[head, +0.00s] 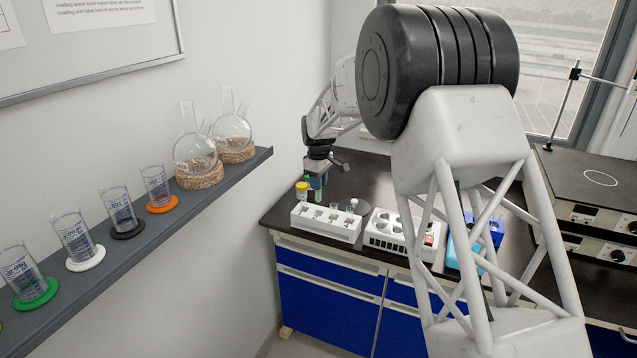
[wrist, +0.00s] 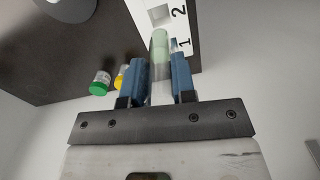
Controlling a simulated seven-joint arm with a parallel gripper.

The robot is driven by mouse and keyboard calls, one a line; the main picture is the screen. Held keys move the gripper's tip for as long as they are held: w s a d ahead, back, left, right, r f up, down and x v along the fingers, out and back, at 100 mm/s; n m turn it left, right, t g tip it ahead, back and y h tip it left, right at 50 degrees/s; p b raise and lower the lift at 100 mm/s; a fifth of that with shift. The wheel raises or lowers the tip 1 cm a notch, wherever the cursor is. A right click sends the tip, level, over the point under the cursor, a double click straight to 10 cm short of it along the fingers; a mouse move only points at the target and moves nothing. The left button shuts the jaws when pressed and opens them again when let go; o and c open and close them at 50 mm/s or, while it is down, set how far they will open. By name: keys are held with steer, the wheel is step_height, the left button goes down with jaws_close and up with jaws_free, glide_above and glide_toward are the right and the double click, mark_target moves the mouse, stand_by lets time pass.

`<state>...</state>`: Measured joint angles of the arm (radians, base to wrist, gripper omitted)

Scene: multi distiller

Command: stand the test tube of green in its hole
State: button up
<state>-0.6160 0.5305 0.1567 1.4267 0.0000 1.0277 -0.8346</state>
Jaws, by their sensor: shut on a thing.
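The test tube of green (wrist: 160,46) is between the blue fingers of my gripper (wrist: 160,75) in the wrist view. My gripper is shut on it. The tube's far end overlaps the white rack (wrist: 195,35) near the printed "1". A square hole (wrist: 159,14) shows beside the "2". In the head view my gripper (head: 317,181) holds the green tube (head: 319,194) upright over the left part of the white rack (head: 326,222). I cannot tell whether the tube's lower end is inside a hole or above it.
A yellow-capped vial (head: 301,190) stands just left of the tube. The wall is close on the left.

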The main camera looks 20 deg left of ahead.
steer(key=shift+d, duration=0.1)
steer(key=w+d+r+m, duration=0.2)
steer(key=w+d+m, duration=0.1)
steer(key=d, duration=0.7)
steer(key=w+d+r+m, duration=0.1)
steer(key=w+d+m, duration=0.1)
steer(key=d, duration=0.7)
steer(key=w+d+r+m, duration=0.2)
steer(key=w+d+m, duration=0.1)
steer(key=d, duration=0.7)
steer(key=s+d+r+m, duration=0.15)
steer(key=d+m, duration=0.25)
steer(key=d, duration=1)
steer(key=s+d+r+m, duration=0.1)
steer(key=d+r+m, duration=0.3)
steer(key=d, duration=1)
steer(key=s+a+f+n, duration=0.1)
steer(key=a+f+n, duration=0.2)
steer(key=a, duration=0.9)
steer(key=s+a+f+n, duration=0.2)
steer(key=a+n, duration=0.5)
steer(key=a, duration=0.4)
steer(key=s+a+f+n, duration=0.2)
steer(key=a+f+n, duration=0.2)
steer(key=a, duration=0.8)
steer(key=shift+a+f+n, duration=0.2)
steer(key=shift+a+n, duration=0.15)
steer(key=shift+n, duration=0.65)
steer(key=shift+f, duration=0.15)
steer(key=shift+f, duration=2)
